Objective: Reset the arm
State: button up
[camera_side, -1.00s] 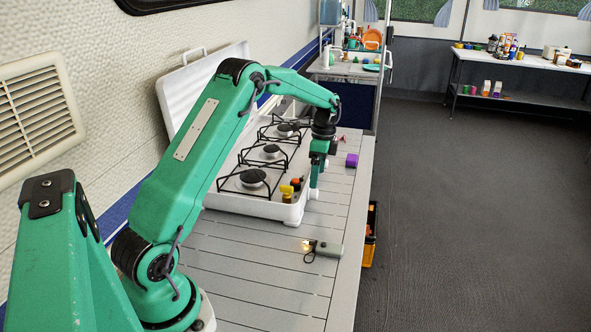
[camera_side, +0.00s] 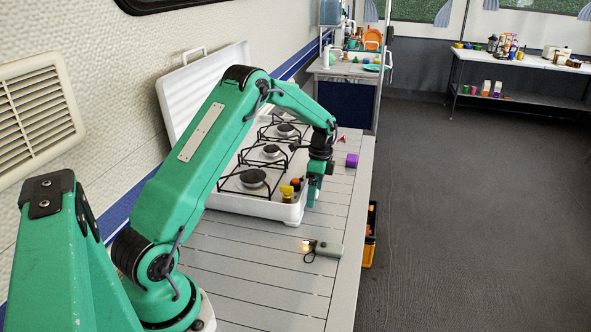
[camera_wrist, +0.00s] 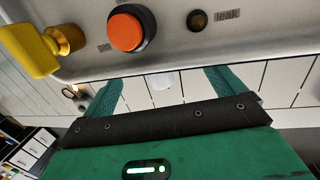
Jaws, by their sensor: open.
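My gripper (camera_side: 314,192) is beside the front right corner of the white stove (camera_side: 250,206), low over the slatted table. In the wrist view its two green fingers (camera_wrist: 163,84) are spread apart. The stove's front panel spans the top of the wrist view, with an orange knob (camera_wrist: 131,28), a yellow tap (camera_wrist: 55,50) and a small button marked "leak" (camera_wrist: 197,20).
A grey-green flashlight (camera_side: 328,249), lit, lies on the table (camera_side: 235,270) nearer the camera. A purple cylinder (camera_side: 352,160) stands near the table's right edge. The stove's white lid (camera_side: 172,100) is raised by the wall. The near table is mostly clear.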

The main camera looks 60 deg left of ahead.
jog(key=c, duration=1.8)
jog(key=shift+s+d+t+y, duration=0.15)
jog(key=shift+t+y, duration=0.2)
jog(key=shift+t, duration=0.4)
jog(key=shift+s+d+t+y, duration=0.15)
jog(key=shift+t+y, duration=0.2)
jog(key=shift+t, duration=0.4)
jog(key=o, duration=1.8)
jog(key=shift+w+a, duration=0.1)
jog(key=shift+r, duration=0.15)
jog(key=shift+s+r, duration=0.15)
jog(key=shift+r, duration=1.55)
jog(key=shift+s+r, duration=0.1)
jog(key=shift+r, duration=1.55)
